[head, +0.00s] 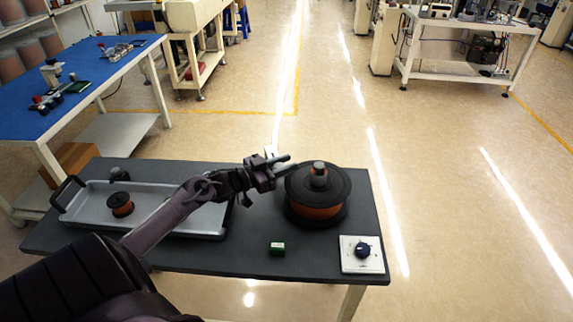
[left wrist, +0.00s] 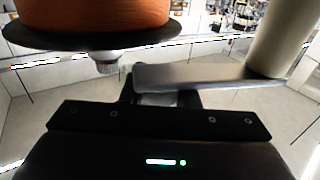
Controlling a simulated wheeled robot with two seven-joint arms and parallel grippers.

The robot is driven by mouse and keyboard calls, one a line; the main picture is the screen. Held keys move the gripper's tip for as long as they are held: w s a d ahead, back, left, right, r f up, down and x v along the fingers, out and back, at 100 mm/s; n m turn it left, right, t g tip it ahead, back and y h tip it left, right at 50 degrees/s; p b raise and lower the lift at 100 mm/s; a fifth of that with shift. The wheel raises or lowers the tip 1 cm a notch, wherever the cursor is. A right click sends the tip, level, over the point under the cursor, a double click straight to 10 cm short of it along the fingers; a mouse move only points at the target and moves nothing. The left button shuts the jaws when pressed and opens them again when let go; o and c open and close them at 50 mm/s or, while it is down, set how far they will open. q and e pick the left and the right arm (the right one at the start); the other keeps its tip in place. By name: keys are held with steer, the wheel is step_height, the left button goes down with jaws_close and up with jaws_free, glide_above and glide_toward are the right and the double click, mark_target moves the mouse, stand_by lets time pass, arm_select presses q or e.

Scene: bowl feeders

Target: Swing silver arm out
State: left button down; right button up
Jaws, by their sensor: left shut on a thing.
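The silver arm (left wrist: 215,74) is a flat metal bar in the left wrist view. It runs from a pale post (left wrist: 285,35) on the right to my left gripper (left wrist: 160,95). My left gripper, also in the head view (head: 284,163), is shut on the bar's end, just left of the large spool. The large spool (head: 316,212) has black flanges and copper-coloured winding, with a grey cap on top. Its winding (left wrist: 90,14) also shows in the left wrist view. In the head view my gripper largely hides the silver arm. My right gripper is not in view.
A grey tray (head: 90,222) with a small copper spool (head: 120,205) lies on the dark table (head: 215,259) at left. A green-and-white block (head: 277,249) and a white plate with a dark knob (head: 362,250) are at the front right. Open floor lies beyond the table.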

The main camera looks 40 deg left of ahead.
arm_select(q)
steer(key=c, duration=1.1)
jaws_free()
step_height(320, 180, up, 20)
steer(key=b, duration=0.1)
